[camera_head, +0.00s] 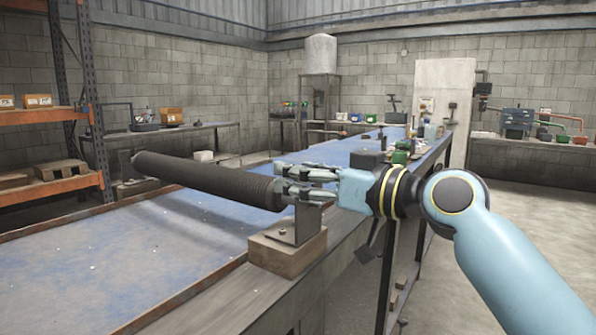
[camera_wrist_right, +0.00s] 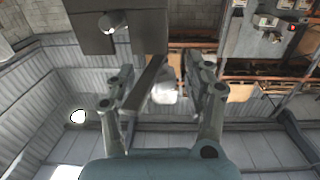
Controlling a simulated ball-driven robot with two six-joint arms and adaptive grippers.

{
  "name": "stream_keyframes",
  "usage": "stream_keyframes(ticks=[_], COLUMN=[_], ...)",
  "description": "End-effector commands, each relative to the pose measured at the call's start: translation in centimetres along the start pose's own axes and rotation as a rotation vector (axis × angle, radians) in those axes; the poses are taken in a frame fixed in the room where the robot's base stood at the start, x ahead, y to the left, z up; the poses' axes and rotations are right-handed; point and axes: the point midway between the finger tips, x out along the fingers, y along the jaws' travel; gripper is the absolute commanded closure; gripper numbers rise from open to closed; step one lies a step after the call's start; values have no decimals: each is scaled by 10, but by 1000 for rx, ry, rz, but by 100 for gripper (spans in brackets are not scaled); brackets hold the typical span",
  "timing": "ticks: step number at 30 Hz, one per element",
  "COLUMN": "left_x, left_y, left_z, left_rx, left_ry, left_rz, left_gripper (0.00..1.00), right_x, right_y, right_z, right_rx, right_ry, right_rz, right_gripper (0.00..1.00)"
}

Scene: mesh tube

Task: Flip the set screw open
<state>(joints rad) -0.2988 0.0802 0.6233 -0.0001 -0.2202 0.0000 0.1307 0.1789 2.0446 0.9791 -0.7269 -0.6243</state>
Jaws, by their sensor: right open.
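The dark mesh tube (camera_head: 205,179) lies across the blue table, its near right end at a metal bracket (camera_head: 304,224) on a wooden block (camera_head: 288,250). My right gripper (camera_head: 281,183) is at that end, its fingers pointing left around the bracket's top. In the right wrist view, the gripper (camera_wrist_right: 158,82) is open. A dark slanted bar (camera_wrist_right: 145,90) shows between its fingers, below a dark block (camera_wrist_right: 115,30) with a round metal knob (camera_wrist_right: 112,23). I cannot tell for certain which part is the set screw, or whether a finger touches it. My left gripper is not in view.
The blue table (camera_head: 60,262) is mostly clear on the left. Another bracket (camera_head: 127,165) stands at the tube's far end. Small items and a green part (camera_head: 400,156) sit on the bench farther back. An orange shelf rack (camera_head: 92,100) stands at the left.

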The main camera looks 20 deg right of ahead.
Motion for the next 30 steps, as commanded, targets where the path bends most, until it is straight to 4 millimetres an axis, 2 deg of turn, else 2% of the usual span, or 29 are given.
stream_keyframes(ticks=[4, 12, 24, 30], left_x=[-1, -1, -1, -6], left_y=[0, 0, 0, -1], left_z=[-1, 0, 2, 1], left_rx=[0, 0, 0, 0], left_ry=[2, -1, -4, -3], left_rz=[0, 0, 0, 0], left_gripper=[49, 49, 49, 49], right_x=[8, 9, 9, 9], right_y=[0, 0, 0, -1], right_z=[0, 0, 0, -1], right_rx=[0, -1, 0, 3], right_ry=[0, 0, 0, 0], right_rz=[-1, 0, 0, 27], right_gripper=[47, 48, 100, 100])
